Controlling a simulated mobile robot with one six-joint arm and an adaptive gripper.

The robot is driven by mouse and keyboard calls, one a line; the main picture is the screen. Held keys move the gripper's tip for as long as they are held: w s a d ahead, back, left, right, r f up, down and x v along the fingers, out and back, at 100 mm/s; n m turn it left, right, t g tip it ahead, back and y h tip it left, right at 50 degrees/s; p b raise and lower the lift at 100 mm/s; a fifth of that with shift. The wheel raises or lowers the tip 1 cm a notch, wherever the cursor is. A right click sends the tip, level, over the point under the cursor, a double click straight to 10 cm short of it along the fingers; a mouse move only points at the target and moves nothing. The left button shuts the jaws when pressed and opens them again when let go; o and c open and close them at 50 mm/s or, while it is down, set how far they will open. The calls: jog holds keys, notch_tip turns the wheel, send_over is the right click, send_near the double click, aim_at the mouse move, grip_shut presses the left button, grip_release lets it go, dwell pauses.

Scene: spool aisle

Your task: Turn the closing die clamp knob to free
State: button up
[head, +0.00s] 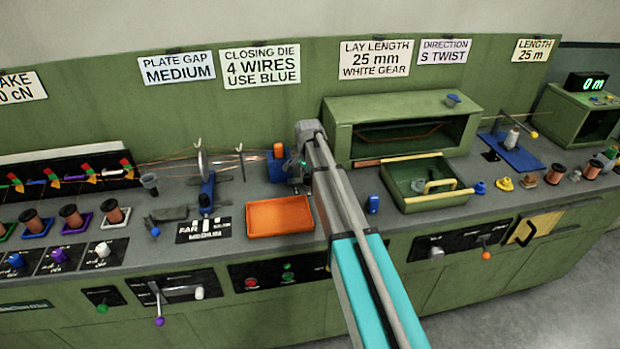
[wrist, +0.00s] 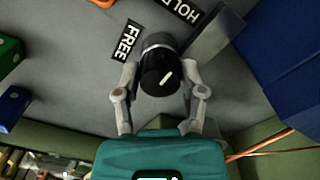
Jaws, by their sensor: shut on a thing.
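The clamp knob (wrist: 158,70) is a dark cylinder with a short white mark on its end face, seen in the wrist view. The mark slants toward the upper right, on the HOLD side rather than the FREE side. The FREE label (wrist: 127,40) lies to the upper left of the knob, and the partly cut-off HOLD label (wrist: 182,8) is above it. My gripper (wrist: 159,78) has one grey finger on each side of the knob and is shut on it. In the head view my gripper is by the closing die stand (head: 280,170), and the knob is hidden or too small to tell.
An orange tray (head: 280,215) lies in front of the stand. A green box (head: 402,125) and a green tray (head: 425,185) are to the right. A large blue block (wrist: 285,45) is close right of the knob in the wrist view. Copper wires run beside my gripper.

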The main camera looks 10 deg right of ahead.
jog(key=shift+n, duration=0.4)
jog(key=n, duration=0.3)
jog(key=shift+n, duration=0.3)
jog(key=n, duration=0.4)
jog(key=shift+s+n, duration=0.1)
jog(key=shift+n, duration=0.2)
jog(key=n, duration=0.8)
jog(key=shift+n, duration=0.3)
jog(key=o, duration=1.1)
jog(key=shift+o, duration=0.2)
